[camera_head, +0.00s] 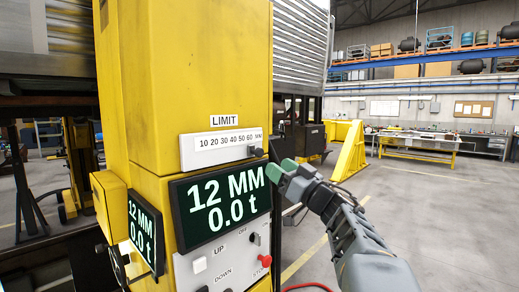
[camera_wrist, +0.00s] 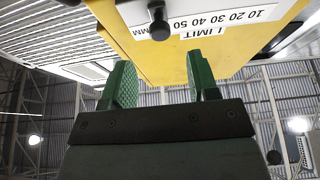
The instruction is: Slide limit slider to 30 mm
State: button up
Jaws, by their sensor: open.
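The limit slider's white scale plate (camera_head: 215,150), marked 10 to 60 MM under a LIMIT label (camera_head: 224,120), is on the yellow column (camera_head: 180,70). Its dark knob (camera_head: 256,152) sits at the right end of the scale, by the 60 and MM marks. My gripper (camera_head: 278,172) is to the right of and slightly below the knob, apart from it. In the wrist view the scale appears upside down, and the knob (camera_wrist: 158,24) lies ahead, between the lines of the two green fingers. My gripper (camera_wrist: 160,75) is open with nothing between its fingers.
A display (camera_head: 225,202) below the scale reads 12 MM and 0.0 t; a second display (camera_head: 142,232) faces left. A panel with UP, DOWN and OFF controls and a red button (camera_head: 265,260) is lower. Open floor (camera_head: 420,210) lies to the right.

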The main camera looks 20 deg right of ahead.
aim_at(261, 154)
jog(key=p+x, duration=0.2)
jog(key=x, duration=0.6)
jog(key=shift+w+r, duration=0.1)
jog(key=shift+c, duration=0.3)
grip_shut()
jog(key=shift+a, duration=0.1)
